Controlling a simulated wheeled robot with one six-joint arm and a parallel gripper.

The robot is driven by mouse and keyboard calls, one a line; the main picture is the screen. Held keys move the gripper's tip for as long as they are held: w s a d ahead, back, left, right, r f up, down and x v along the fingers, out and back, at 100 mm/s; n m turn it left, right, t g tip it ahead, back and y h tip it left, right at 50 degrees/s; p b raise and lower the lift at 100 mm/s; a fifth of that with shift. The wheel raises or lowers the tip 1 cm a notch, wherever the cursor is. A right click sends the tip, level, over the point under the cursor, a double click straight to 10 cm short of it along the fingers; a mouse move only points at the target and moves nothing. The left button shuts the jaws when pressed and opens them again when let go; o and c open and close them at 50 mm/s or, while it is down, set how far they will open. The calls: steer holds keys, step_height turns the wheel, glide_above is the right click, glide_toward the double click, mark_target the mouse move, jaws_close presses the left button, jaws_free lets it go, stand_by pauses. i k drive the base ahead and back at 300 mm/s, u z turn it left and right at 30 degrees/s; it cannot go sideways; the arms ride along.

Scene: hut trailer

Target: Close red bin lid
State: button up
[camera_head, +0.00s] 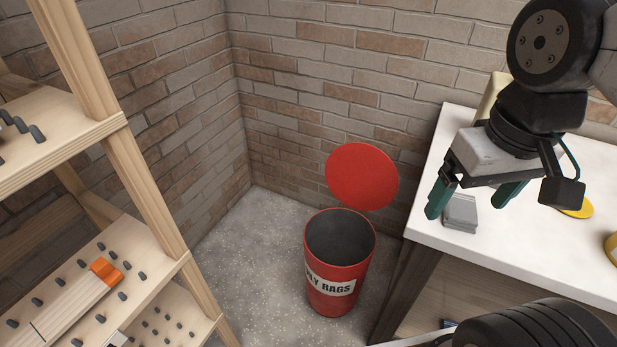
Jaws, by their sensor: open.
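A red bin (327,284) with a white label ending in "RAGS" stands on the floor near the brick corner. Its round red lid (361,176) is raised, tilted up at the back right of the rim, and the dark inside of the bin shows. The hinge between lid and bin cannot be made out. My gripper (465,203) is open with green fingers pointing down. It is to the right of the lid, in front of the white table in the picture, and apart from the bin.
A white table (560,245) stands on the right, its left edge close to the bin. Grey stacked pieces (460,213) and a yellow disc (580,209) lie on it. A wooden shelf (150,190) with pegs and an orange item (107,272) stands left. Speckled floor (255,240) is clear between.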

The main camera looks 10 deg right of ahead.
mark_target(361, 175)
steer(key=k, duration=1.15)
steer(key=u, duration=0.85)
steer(key=i, duration=1.4)
steer(key=z, duration=0.95)
